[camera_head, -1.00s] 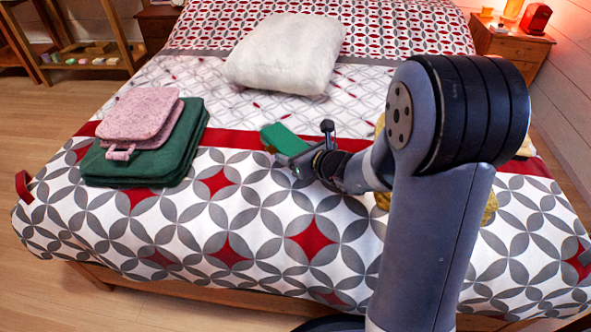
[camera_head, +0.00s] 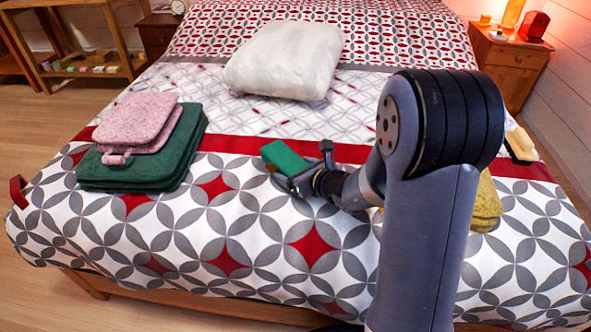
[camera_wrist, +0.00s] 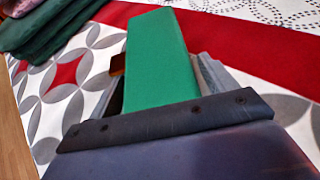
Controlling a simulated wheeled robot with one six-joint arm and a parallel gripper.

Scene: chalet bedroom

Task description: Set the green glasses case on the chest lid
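The green glasses case (camera_head: 285,157) is a bright green block at the end of my gripper (camera_head: 289,172), over the patterned bed. In the wrist view the case (camera_wrist: 154,62) sits between the two fingers of my gripper (camera_wrist: 160,78) and points away from the palm. The fingers are shut on it, with its near end hidden by the gripper body. The case seems to be held above the cover, though the gap under it is hard to judge. I cannot make out a chest or its lid in either view.
Folded dark green cloths (camera_head: 140,168) with a pink one (camera_head: 138,122) on top lie at the bed's left. A white pillow (camera_head: 285,60) lies further back. Yellow cloth (camera_head: 487,203) and a small brush-like thing (camera_head: 520,144) are at the right. A wooden nightstand (camera_head: 508,62) stands back right.

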